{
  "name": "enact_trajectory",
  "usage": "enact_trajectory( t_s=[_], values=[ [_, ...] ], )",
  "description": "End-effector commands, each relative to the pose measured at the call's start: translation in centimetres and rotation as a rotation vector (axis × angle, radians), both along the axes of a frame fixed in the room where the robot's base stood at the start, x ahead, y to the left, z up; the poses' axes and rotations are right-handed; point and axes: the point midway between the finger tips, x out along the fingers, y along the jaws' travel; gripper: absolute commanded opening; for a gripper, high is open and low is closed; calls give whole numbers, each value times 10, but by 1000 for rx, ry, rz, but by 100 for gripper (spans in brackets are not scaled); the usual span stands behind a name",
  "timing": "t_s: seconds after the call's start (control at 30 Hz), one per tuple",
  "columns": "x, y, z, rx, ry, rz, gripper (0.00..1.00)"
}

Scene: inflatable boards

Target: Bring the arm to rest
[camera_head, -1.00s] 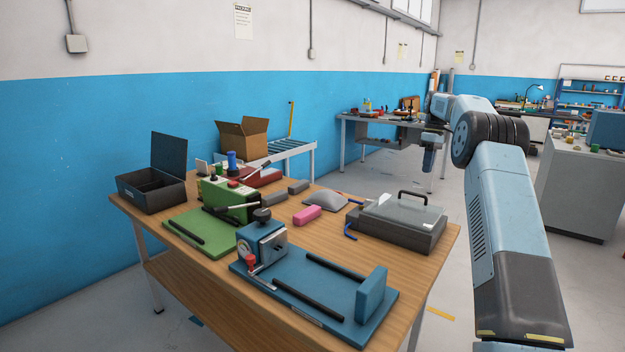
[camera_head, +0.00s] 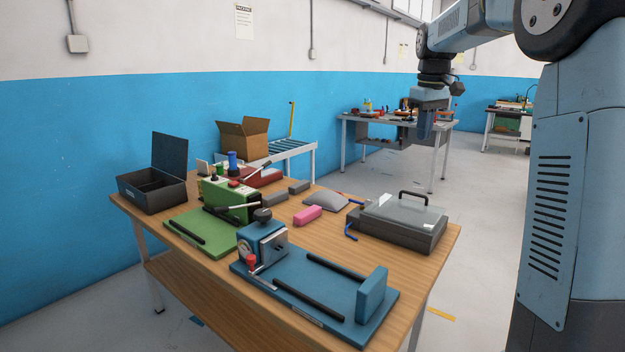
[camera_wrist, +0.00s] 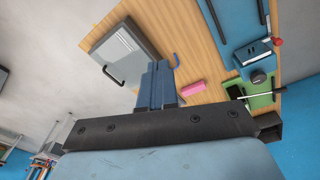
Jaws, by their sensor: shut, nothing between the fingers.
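My gripper (camera_head: 424,125) hangs from my blue arm at the upper right of the head view, fingers pointing down. It is shut and empty, in the air beyond the right back part of the wooden table (camera_head: 190,283). In the wrist view my gripper (camera_wrist: 157,72) shows as two blue fingers together, with the table beyond them. Its fingers touch nothing that I can see.
On the table are a blue fixture board (camera_head: 330,290), a green board (camera_head: 195,235), a pink block (camera_head: 307,215), a grey pouch (camera_head: 326,201), a clear-lidded case (camera_head: 402,217) and an open black box (camera_head: 150,190). A second table (camera_head: 385,124) stands behind.

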Motion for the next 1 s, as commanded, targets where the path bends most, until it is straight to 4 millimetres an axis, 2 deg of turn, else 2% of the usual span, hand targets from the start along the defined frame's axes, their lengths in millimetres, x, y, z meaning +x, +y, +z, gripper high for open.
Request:
enact_trajectory(
  t_s=[0.03,0.2,0.47,0.77,1.0],
  values=[
    [-17,5,5,-3,-16,-15,0],
    [-65,16,10,-3,-66,-79,0],
    [-140,30,6,8,-145,-176,0],
    [-226,41,-18,39,-236,-285,0],
    [-291,46,-52,81,-306,-372,0]
  ],
)
